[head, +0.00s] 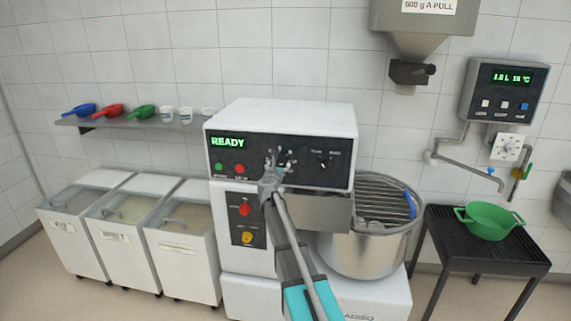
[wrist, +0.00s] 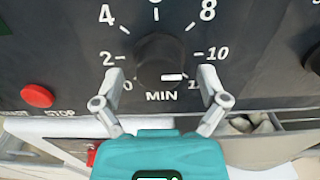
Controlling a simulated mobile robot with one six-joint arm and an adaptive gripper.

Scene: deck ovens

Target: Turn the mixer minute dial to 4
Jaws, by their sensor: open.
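The mixer minute dial (wrist: 158,55) is a black round knob on the dark panel, marked MIN below. Its scale shows 2, 4, 8 and 10; the top number is cut off, and the lowest numbers are partly hidden by my fingers. A short white mark lies at the knob's lower right, near its bottom edge; its exact reading is hard to tell. My gripper (wrist: 161,76) is open, one finger on each side of the knob's lower part, with gaps to it. In the head view my gripper (head: 271,180) is at the mixer panel (head: 306,174) and covers most of the dial.
The mixer display (head: 228,142) reads READY. A red stop button (wrist: 37,95) sits left of the dial, and another black knob (head: 324,161) sits to its right. The steel bowl (head: 365,250) with its wire guard is below right.

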